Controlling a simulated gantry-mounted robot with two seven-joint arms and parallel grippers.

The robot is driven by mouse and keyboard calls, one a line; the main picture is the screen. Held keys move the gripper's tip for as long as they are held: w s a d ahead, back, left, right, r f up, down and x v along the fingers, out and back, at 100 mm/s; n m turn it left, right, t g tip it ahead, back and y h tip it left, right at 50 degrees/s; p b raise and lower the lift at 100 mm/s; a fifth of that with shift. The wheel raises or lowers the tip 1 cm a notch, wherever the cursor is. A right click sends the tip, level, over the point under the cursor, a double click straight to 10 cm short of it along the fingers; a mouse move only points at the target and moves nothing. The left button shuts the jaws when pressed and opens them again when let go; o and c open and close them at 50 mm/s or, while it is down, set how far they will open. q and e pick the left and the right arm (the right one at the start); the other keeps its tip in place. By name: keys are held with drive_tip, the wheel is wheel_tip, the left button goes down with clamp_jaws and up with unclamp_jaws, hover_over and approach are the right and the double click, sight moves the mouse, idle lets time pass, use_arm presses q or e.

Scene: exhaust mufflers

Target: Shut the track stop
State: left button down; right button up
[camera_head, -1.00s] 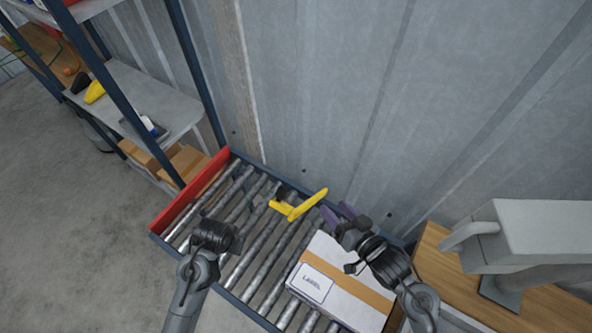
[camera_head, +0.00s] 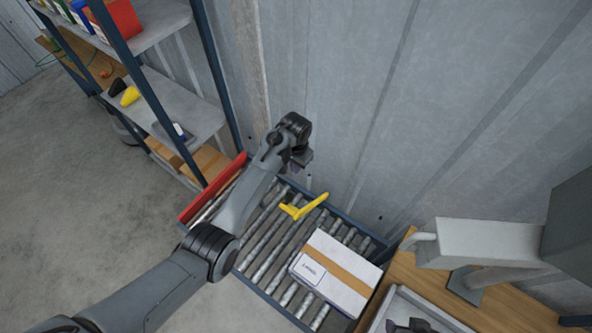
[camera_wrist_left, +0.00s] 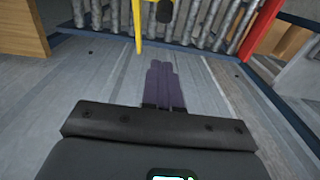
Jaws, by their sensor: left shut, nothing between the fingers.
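The yellow track stop (camera_head: 304,207) sits across the far part of the roller track, with two yellow arms meeting at an angle. Its yellow bar also shows at the top of the left wrist view (camera_wrist_left: 138,22), beside a dark rounded end. My left gripper (camera_head: 296,168) is above the far edge of the track, close to the wall and just behind the stop, apart from it. In the left wrist view its purple fingers (camera_wrist_left: 163,85) are together and empty. My right gripper (camera_head: 410,327) barely shows at the bottom edge; its finger state is unclear.
A white box with a tan band (camera_head: 336,268) lies on the rollers right of the stop. A red end plate (camera_head: 212,189) closes the track's left end. The metal wall (camera_head: 400,110) stands close behind. A wooden bench (camera_head: 402,268) is at the right, shelves at the left.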

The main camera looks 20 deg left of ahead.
use_arm(q)
drive_tip(key=shift+s+a+f+b, duration=0.15)
drive_tip(key=shift+s+f+b, duration=0.25)
drive_tip(key=shift+f+b, duration=1.2)
drive_tip(key=shift+s+a+f+b, duration=0.1)
drive_tip(key=shift+s+f+b, duration=0.5)
drive_tip(key=shift+f, duration=1.75)
drive_tip(key=shift+s+a+f+b, duration=0.15)
drive_tip(key=shift+f+b, duration=1.3)
drive_tip(key=shift+f, duration=0.5)
use_arm(e)
wheel_tip(320, 180, down, 7)
drive_tip(key=shift+f, duration=0.2)
drive_tip(key=shift+f, duration=0.1)
